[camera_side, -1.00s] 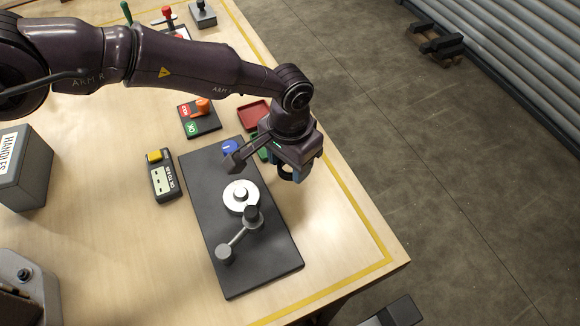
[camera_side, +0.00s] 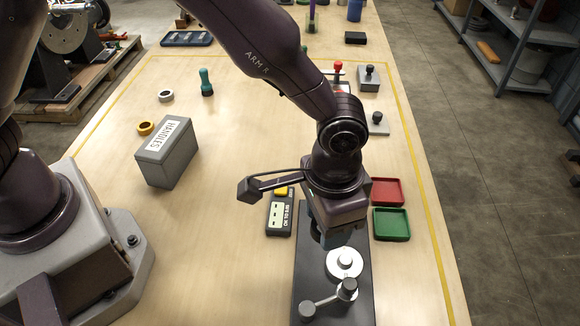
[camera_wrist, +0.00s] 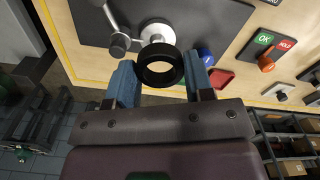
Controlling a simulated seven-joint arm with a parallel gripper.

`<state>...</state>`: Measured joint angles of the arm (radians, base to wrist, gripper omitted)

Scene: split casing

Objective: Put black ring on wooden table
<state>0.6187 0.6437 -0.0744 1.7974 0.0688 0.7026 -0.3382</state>
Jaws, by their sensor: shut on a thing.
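My gripper (camera_wrist: 160,70) is shut on the black ring (camera_wrist: 142,72), which sits between its two blue fingers in the wrist view. In the side view my gripper (camera_side: 337,238) hangs over the far end of a dark plate, and the ring is hidden by it. The wooden table (camera_side: 225,240) is pale with a yellow border line, and has bare wood left and right of the plate.
The dark plate (camera_side: 310,270) carries a silver disc (camera_side: 345,263) and a crank lever (camera_side: 325,299). A red tray (camera_side: 387,191) and a green tray (camera_side: 391,223) lie right. A tester (camera_side: 280,212) and the grey Handles box (camera_side: 168,152) stand left.

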